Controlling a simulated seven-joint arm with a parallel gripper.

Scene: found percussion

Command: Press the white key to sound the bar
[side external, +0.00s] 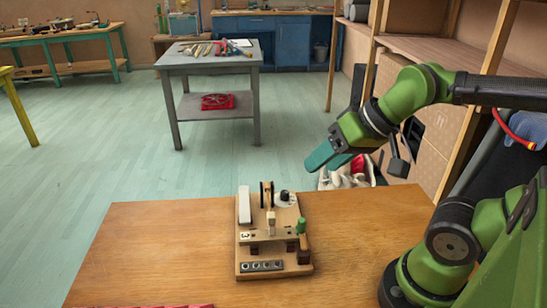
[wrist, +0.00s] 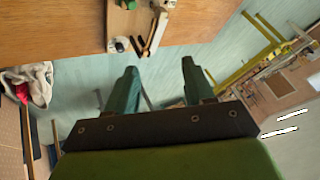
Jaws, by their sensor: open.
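A wooden board (side external: 245,268) with several small parts stands on the table in the side external view. A white rectangular piece (side external: 244,207), which looks like the white key, is at its back left. I cannot tell which part is the bar. My gripper (side external: 333,158) is raised behind and to the right of the board, apart from it, with green fingers. In the wrist view my gripper (wrist: 159,70) is open and empty, its fingers over the floor. The board (wrist: 123,22) shows only partly at the top edge there.
A wooden shelf (side external: 430,48) stands at the right.

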